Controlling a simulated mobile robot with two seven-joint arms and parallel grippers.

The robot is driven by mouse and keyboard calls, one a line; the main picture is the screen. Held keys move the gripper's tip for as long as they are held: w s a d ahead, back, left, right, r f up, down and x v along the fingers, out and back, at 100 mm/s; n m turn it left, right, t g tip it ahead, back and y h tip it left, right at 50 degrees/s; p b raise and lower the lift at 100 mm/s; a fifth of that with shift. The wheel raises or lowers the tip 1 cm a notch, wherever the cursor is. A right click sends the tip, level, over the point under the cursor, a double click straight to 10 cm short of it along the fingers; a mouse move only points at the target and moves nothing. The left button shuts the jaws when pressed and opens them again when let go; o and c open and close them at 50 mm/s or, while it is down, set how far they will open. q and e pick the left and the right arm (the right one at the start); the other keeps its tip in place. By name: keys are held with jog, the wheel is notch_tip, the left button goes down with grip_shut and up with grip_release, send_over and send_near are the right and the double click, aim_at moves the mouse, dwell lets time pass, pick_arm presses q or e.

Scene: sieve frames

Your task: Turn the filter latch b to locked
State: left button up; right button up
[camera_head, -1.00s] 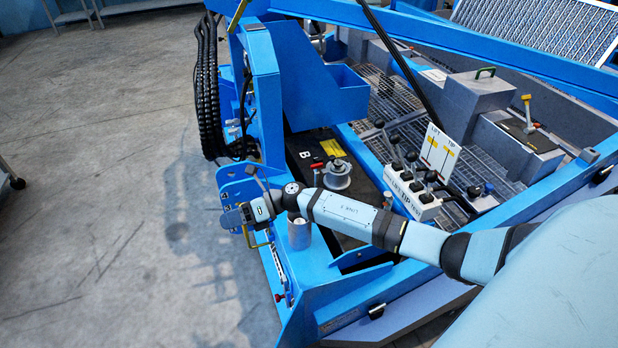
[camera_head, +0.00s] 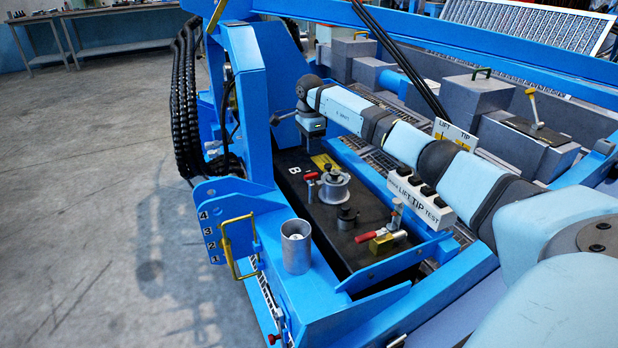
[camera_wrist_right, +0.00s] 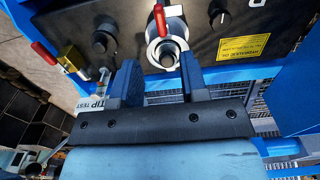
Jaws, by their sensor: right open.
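The red-handled latch (camera_head: 311,177) stands beside the silver round filter housing (camera_head: 334,188) on the black panel, near the white letter B (camera_head: 295,170). In the right wrist view, the latch's red handle (camera_wrist_right: 160,19) stands above the silver housing (camera_wrist_right: 163,50). My right gripper (camera_head: 312,130) is above the far side of the panel, beyond the housing in the head view. In the wrist view, its two fingers (camera_wrist_right: 160,72) are apart with nothing between them, and the housing shows just past their tips. I cannot tell whether they touch it. My left gripper is out of view.
A brass valve with a red handle (camera_head: 381,239) and a black knob (camera_head: 347,217) sit on the same panel. A metal cup (camera_head: 296,248) and a yellow handle (camera_head: 236,250) are at the near left. The LIFT TIP TEST switch box (camera_head: 420,196) stands at the right.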

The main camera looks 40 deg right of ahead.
aim_at(310, 174)
notch_tip(310, 174, down, 9)
jog(key=b, duration=0.2)
jog(key=shift+b, duration=0.4)
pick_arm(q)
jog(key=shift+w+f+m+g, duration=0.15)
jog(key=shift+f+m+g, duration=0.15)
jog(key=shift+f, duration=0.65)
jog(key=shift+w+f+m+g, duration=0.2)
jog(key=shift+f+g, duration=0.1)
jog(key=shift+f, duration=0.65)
pick_arm(e)
jog(key=shift+f, duration=0.6)
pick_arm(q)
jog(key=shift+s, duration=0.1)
pick_arm(e)
grip_shut()
